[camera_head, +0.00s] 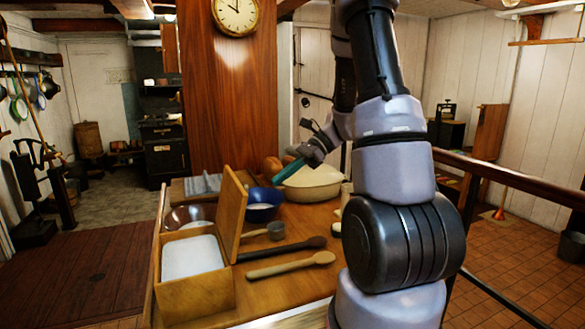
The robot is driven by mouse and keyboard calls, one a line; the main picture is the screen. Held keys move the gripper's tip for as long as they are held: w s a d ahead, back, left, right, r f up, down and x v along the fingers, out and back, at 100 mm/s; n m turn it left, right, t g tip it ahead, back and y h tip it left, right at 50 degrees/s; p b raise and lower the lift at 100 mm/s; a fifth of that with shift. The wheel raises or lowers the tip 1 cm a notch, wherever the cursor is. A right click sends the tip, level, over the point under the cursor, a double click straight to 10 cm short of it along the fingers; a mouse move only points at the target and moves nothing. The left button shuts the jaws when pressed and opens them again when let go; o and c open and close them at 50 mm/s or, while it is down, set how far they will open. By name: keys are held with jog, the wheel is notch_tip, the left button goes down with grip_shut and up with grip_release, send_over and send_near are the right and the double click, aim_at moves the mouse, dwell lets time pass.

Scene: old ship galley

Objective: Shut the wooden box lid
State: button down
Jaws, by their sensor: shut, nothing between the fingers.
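The wooden box (196,297) stands at the near left of the wooden counter, with a white filling showing inside. Its wooden lid (231,214) is open, standing nearly upright along the box's right side. My gripper (286,174) is shut and empty, with teal fingers pointing down and left. In the picture it lies above and right of the lid, apart from it, in front of a large pale bowl. The lid's hinge is not clearly seen.
A blue bowl (262,204) and a metal scoop (268,231) sit just right of the lid. A metal bowl (189,217) stands behind the box, near a wooden pillar (228,110).

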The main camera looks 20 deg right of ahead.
jog(key=a, duration=0.6)
jog(key=shift+f, duration=0.35)
jog(key=shift+a, duration=0.1)
